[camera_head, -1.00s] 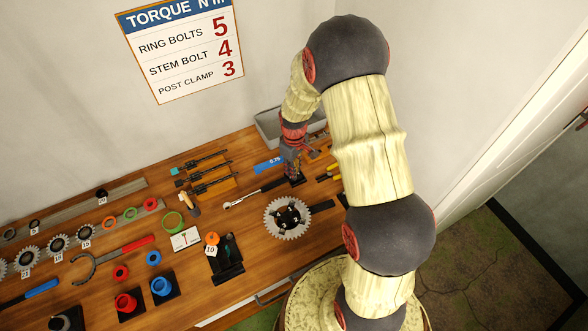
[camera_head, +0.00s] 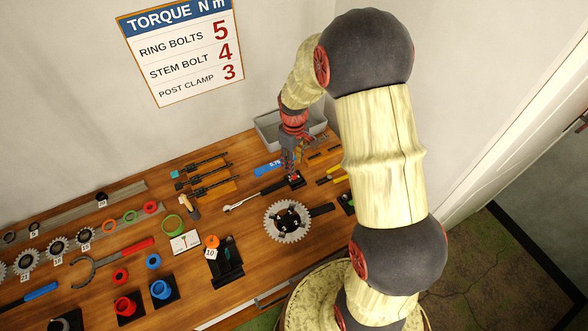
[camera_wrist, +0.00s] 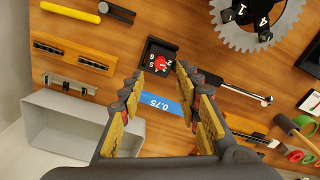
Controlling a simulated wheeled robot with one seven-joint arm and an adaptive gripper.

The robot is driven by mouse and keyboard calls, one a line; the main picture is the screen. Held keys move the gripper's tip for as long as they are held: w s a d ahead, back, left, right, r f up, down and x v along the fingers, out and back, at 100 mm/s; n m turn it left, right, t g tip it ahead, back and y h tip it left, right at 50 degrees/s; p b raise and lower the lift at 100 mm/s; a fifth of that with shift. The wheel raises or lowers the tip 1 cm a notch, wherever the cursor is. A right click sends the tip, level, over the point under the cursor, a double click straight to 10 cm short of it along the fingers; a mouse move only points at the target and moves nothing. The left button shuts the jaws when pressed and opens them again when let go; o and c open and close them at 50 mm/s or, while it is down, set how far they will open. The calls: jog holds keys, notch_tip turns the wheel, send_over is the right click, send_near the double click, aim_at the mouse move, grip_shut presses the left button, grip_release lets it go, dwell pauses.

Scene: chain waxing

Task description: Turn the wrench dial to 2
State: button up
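The wrench dial (camera_wrist: 159,60) is a black square block with white digits and a red knob at its centre. It lies near the upper middle of the wrist view; I cannot tell which digit the knob points to. In the head view the dial (camera_head: 296,181) is partly hidden by my gripper. The wrench (camera_wrist: 215,85), with a black handle and silver head, extends from beside the dial. My gripper (camera_wrist: 161,75) is open, its fingers apart on either side of the dial in the picture, with nothing between them. In the head view my gripper (camera_head: 291,168) is just above the dial.
A blue 0.75 label (camera_wrist: 162,96) lies beside the dial. A toothed chainring (camera_head: 287,221) with numbered parts is nearby. A torque sign (camera_head: 180,48) hangs on the wall.

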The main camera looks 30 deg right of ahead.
notch_tip(320, 180, up, 5)
jog(key=shift+r, duration=0.15)
dwell(0.6)
jog(key=s+a+r+m+t+b, duration=0.1)
jog(key=s+a+r+t+b, duration=0.1)
jog(key=s, duration=0.5)
jog(key=s+a+r+m+t+b, duration=0.1)
jog(key=s+a+r+m+b, duration=0.1)
jog(key=s+a+r+b, duration=0.3)
jog(key=s+a+r+m+t+b, duration=0.1)
jog(key=s+a+r+t+b, duration=0.1)
jog(key=s, duration=0.8)
notch_tip(320, 180, up, 2)
jog(key=a+b, duration=0.1)
jog(key=b, duration=0.2)
jog(key=shift+s+a+m+t+b, duration=0.2)
jog(key=shift+a+m+t+b, duration=0.1)
jog(key=shift+a+b, duration=0.05)
